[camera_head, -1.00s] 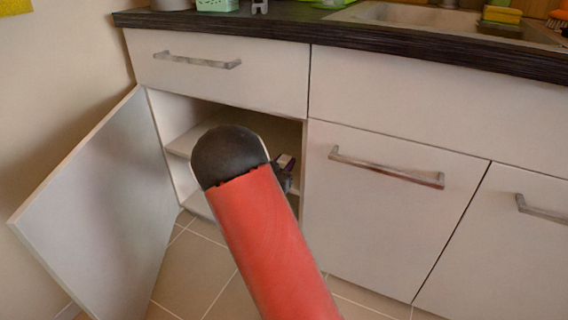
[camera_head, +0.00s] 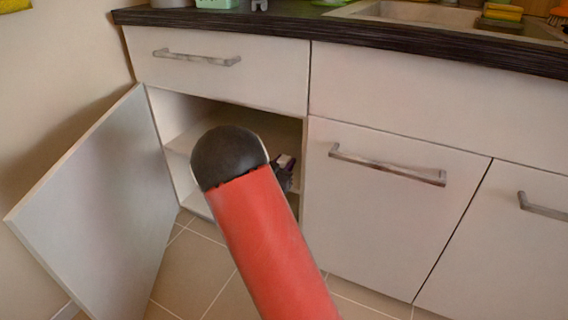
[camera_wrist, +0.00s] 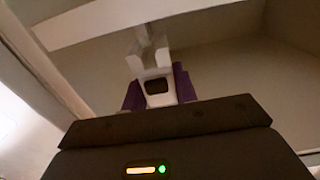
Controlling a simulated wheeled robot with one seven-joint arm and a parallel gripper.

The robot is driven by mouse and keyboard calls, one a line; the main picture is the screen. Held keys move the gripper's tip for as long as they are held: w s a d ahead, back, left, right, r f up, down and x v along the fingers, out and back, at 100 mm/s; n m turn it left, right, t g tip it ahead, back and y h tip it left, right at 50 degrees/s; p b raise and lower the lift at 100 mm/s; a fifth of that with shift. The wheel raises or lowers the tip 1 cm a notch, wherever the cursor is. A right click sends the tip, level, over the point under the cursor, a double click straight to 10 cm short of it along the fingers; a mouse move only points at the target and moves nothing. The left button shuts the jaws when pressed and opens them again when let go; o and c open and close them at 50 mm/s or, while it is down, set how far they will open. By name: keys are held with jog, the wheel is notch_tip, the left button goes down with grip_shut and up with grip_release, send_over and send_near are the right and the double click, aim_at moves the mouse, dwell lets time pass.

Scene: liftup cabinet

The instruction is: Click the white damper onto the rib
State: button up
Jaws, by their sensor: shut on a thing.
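The white damper (camera_wrist: 136,62) shows in the wrist view as a small white block with a dark square opening and a forked upper end. My gripper (camera_wrist: 160,90) has its purple fingers shut on either side of it. The fork points up at a white rib (camera_wrist: 110,20) that crosses the top of the wrist view. The fork's tips overlap the rib's lower edge in the picture; I cannot tell whether they touch. In the head view my gripper (camera_head: 284,172) is mostly hidden behind my red arm, at the open cabinet's right side. The damper and rib cannot be made out there.
The open cabinet (camera_head: 190,112) has an inner shelf (camera_head: 180,143). Its door (camera_head: 100,205) is swung out to the left. A closed drawer (camera_head: 215,82) is above and a closed door (camera_head: 385,215) to the right. Tiled floor (camera_head: 185,270) is clear in front.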

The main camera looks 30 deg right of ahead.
jog(key=shift+f+b, duration=0.5)
jog(key=shift+f, duration=0.1)
dwell(0.3)
jog(key=o, duration=1.1)
jog(key=shift+c, duration=0.2)
jog(key=v, duration=0.7)
jog(key=shift+s+a+p, duration=0.25)
jog(key=shift+a+p, duration=0.05)
notch_tip(320, 180, up, 5)
jog(key=p, duration=0.3)
jog(key=shift+f, duration=0.2)
